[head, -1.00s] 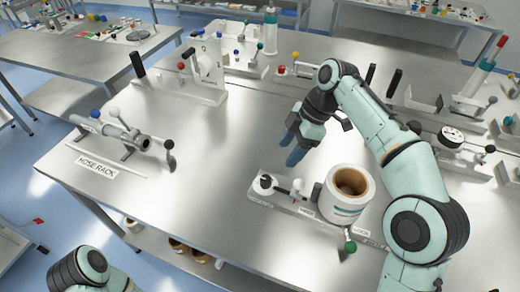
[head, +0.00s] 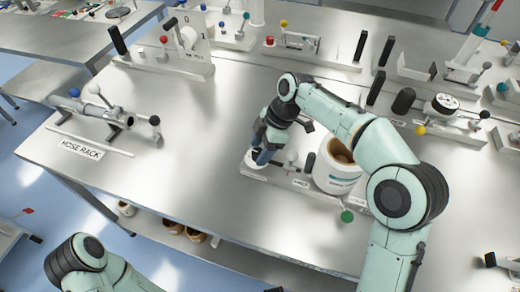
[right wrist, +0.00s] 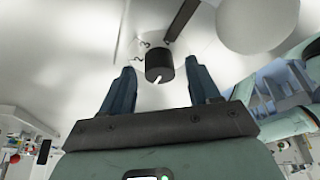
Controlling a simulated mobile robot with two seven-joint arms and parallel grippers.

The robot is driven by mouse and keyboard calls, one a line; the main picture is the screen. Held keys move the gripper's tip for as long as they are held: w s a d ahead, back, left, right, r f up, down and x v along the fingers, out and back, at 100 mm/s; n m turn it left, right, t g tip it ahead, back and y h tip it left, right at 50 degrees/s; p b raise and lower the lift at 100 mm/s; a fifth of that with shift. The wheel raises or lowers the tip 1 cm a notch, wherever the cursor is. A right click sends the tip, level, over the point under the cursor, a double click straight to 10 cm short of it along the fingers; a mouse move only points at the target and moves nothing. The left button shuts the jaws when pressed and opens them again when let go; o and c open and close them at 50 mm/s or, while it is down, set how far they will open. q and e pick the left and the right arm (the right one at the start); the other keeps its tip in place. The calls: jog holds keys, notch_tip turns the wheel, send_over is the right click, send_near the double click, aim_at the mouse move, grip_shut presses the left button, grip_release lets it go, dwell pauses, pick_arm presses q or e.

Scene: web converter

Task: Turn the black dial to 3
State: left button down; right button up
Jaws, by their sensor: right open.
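The black dial (right wrist: 159,66) has a white pointer and dark marks on the pale surface around it. It is at the left end of a white panel (head: 323,193) on the steel table. My right gripper (head: 264,156) points down over that end and hides most of the dial in the head view. In the right wrist view the dial shows between the two blue, open fingers (right wrist: 161,75), with a gap on each side. I cannot tell whether the fingertips reach down to its height. My left gripper is out of view; only part of the left arm shows.
A white roll (head: 336,168) with a brown core stands on the same panel, right of the dial. A green knob (head: 347,216) is at the panel's front. The hose rack (head: 95,112) is at the left, and other fixtures line the back. The table's middle is clear.

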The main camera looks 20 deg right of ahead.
jog(key=shift+a+f, duration=0.1)
jog(key=shift+f, duration=0.15)
jog(key=c, duration=1)
jog(key=shift+c, duration=0.2)
